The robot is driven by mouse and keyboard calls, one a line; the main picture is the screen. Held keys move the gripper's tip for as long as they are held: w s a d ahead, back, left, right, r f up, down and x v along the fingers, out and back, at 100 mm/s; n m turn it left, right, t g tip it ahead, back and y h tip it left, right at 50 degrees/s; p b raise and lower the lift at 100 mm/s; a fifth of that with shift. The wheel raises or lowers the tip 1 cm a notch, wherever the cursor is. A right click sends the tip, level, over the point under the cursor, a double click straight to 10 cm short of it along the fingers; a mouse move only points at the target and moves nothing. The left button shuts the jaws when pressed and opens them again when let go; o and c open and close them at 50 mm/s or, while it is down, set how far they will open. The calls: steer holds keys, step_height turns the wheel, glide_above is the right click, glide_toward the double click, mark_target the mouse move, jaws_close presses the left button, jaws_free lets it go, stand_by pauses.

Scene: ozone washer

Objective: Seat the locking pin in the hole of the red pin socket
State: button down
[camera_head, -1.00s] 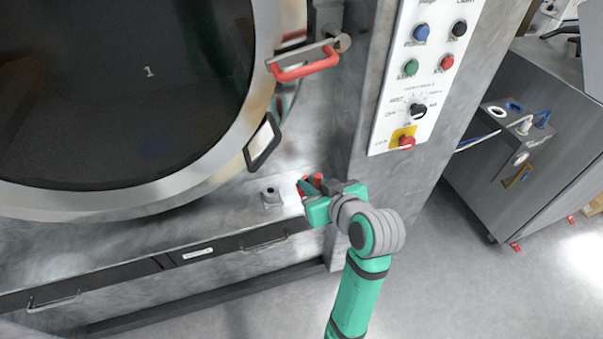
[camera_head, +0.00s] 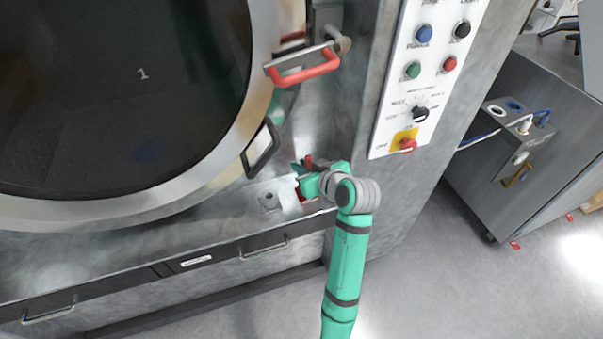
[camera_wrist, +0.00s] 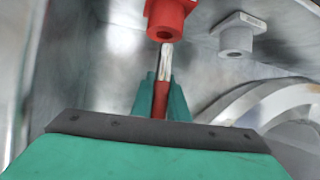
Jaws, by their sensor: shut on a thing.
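The locking pin (camera_wrist: 161,98) has a red handle and a bare metal shaft. My gripper (camera_wrist: 160,88) is shut on its red handle. In the wrist view the shaft points at the red pin socket (camera_wrist: 165,16), and its tip meets the socket's hole in the picture. I cannot tell whether the tip is inside or just in front of it. In the head view my gripper (camera_head: 304,170) is over the ledge below the round door, with the pin's red part (camera_head: 309,160) showing at its fingers. My gripper mostly hides the red socket there.
A grey socket (camera_head: 269,202) stands on the ledge left of the red one; it also shows in the wrist view (camera_wrist: 237,38). A door latch with a red handle (camera_head: 304,68), a black-framed handle (camera_head: 260,150) and a control panel (camera_head: 420,85) are nearby.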

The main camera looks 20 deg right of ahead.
steer(key=shift+w+f, duration=0.55)
steer(key=shift+f, duration=0.15)
steer(key=shift+w+f, duration=0.1)
steer(key=shift+f, duration=1.5)
steer(key=shift+f, duration=0.15)
steer(key=c, duration=1.7)
jaws_free()
steer(key=shift+d+r, duration=0.1)
steer(key=shift+r, duration=0.15)
steer(key=v, duration=1.2)
steer(key=shift+f, duration=0.15)
